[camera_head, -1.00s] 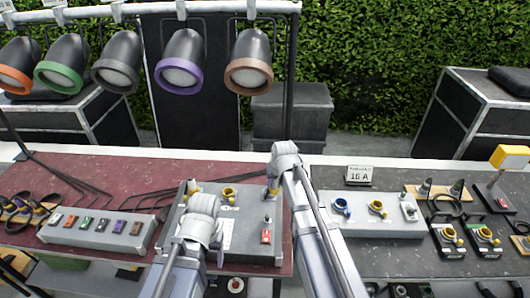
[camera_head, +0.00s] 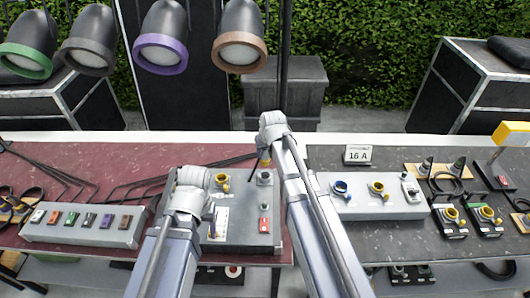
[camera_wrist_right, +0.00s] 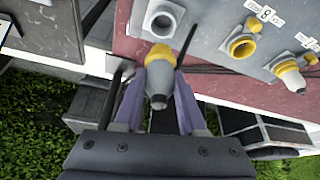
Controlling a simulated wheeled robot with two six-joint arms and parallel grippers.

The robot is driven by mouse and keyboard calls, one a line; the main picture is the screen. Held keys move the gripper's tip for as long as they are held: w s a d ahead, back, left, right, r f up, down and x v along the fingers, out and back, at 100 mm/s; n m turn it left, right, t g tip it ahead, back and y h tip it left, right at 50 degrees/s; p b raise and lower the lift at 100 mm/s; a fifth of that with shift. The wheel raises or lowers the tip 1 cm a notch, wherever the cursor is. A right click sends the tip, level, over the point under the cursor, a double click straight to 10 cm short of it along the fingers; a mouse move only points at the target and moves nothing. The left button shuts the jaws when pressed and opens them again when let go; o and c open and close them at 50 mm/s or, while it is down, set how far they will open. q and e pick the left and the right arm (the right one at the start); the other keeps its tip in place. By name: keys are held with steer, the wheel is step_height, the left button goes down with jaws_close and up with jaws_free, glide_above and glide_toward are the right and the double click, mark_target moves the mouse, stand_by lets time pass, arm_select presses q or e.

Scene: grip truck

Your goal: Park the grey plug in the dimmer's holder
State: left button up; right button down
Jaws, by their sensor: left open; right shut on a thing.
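The grey plug (camera_wrist_right: 158,75) has a yellow collar. My right gripper (camera_wrist_right: 160,108) is shut on it; in the head view the right gripper (camera_head: 264,160) is at the back right corner of the grey box. The box, which I take for the dimmer (camera_head: 240,232), stands on the red table. A round grey ring, likely the holder (camera_head: 264,178), is on its back right. In the wrist view the ring (camera_wrist_right: 163,18) shows just beyond the plug, which looks apart from it. My left gripper (camera_head: 212,214) is open and empty over the box's left part, hiding some of it.
A yellow socket (camera_head: 222,182) is beside the ring. Another plug (camera_wrist_right: 290,74) sits at the box's far side in the wrist view. A red switch (camera_head: 264,226) is at the front. A switch box (camera_head: 85,223) stands left, a socket box (camera_head: 370,200) right.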

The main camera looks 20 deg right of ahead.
mark_target(266, 158)
steer(key=shift+f+b, duration=1.45)
steer(key=shift+f, duration=0.3)
steer(key=shift+s+f, duration=0.15)
steer(key=shift+s+f+b, duration=0.1)
steer(key=shift+f+b, duration=0.2)
steer(key=shift+b, duration=0.2)
steer(key=shift+f+b, duration=1.95)
steer(key=shift+f, duration=0.05)
stand_by(0.6)
steer(key=shift+c, duration=0.4)
jaws_free()
steer(key=shift+r, duration=0.25)
steer(key=shift+r+p, duration=2.35)
steer(key=shift+p, duration=0.2)
